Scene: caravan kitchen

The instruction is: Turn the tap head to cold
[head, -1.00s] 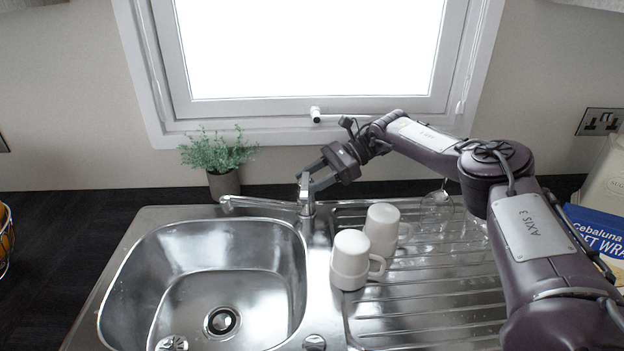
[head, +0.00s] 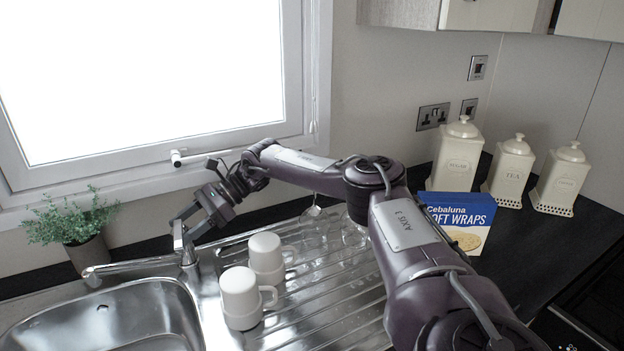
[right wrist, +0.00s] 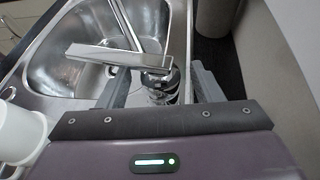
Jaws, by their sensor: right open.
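The chrome tap (head: 183,243) stands at the back of the steel sink (head: 110,318), its spout pointing left over the bowl. My right gripper (head: 183,222) is at the top of the tap. In the right wrist view the tap (right wrist: 157,78) and its flat lever head (right wrist: 118,57) show between the two open fingers of the gripper (right wrist: 160,88). The fingers are on either side of the tap; I cannot tell whether either touches it. My left gripper is not in view.
Two white mugs, a nearer one (head: 240,298) and a farther one (head: 265,257), stand upside down on the drainer (head: 325,290), with glasses behind. A potted plant (head: 75,222) is left of the tap. Canisters (head: 456,160) and a blue wraps box (head: 462,222) stand at right.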

